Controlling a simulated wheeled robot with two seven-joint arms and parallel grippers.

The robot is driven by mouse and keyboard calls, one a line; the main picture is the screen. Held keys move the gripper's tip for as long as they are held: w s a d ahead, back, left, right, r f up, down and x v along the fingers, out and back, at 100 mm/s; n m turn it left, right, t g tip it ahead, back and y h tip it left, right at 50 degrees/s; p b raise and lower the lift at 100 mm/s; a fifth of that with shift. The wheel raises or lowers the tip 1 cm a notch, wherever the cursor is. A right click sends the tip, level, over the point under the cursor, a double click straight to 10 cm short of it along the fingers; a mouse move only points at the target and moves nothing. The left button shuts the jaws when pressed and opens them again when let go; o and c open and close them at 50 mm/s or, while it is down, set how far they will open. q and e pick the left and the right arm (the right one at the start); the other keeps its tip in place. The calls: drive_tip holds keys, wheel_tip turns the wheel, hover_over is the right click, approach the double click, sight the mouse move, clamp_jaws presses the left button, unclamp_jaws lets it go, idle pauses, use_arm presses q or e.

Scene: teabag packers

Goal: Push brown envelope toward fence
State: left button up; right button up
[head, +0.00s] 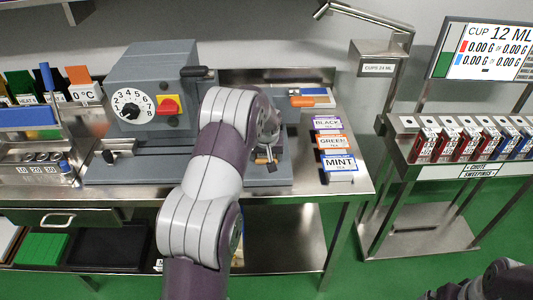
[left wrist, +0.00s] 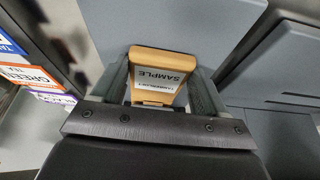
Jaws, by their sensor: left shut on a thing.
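The brown envelope (left wrist: 163,58) shows in the left wrist view, with a white label reading SAMPLE. It sits between the two fingers of my left gripper (left wrist: 162,85), which is shut on it. Grey machine surfaces lie close behind and beside it. In the head view my left gripper (head: 266,153) is over the right part of the grey machine's base, mostly hidden by my own arm. A small brown edge shows at the fingers there. I cannot clearly pick out the fence. At the lower right corner a dark part of my right arm shows, its fingers unclear.
The grey machine (head: 155,70) has a white dial and a red and yellow switch. BLACK, GREEN and MINT boxes (head: 338,164) stand to the right on the steel table (head: 352,186). A chute rack with several red and blue packets (head: 470,140) stands farther right, beyond a floor gap.

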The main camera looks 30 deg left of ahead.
use_arm(q)
drive_tip(key=shift+w+a+f, duration=0.1)
drive_tip(key=shift+w+a, duration=0.05)
drive_tip(key=shift+w, duration=0.05)
drive_tip(key=o, duration=1)
drive_tip(key=shift+f, duration=0.1)
drive_tip(key=shift+o, duration=0.3)
drive_tip(key=b+v, duration=0.1)
drive_tip(key=v, duration=1.2)
drive_tip(key=s+d+f+m+g+h, duration=0.1)
drive_tip(key=s+d+f+m, duration=0.2)
drive_tip(key=s+d, duration=0.4)
drive_tip(key=s+d+f+m+g+h, duration=0.1)
drive_tip(key=s+d+f, duration=0.3)
drive_tip(key=s, duration=1.2)
drive_tip(key=d+m, duration=0.1)
drive_tip(key=d, duration=0.2)
drive_tip(key=shift+d+m+g, duration=0.25)
drive_tip(key=shift+m+g, duration=0.05)
drive_tip(key=shift+m, duration=0.1)
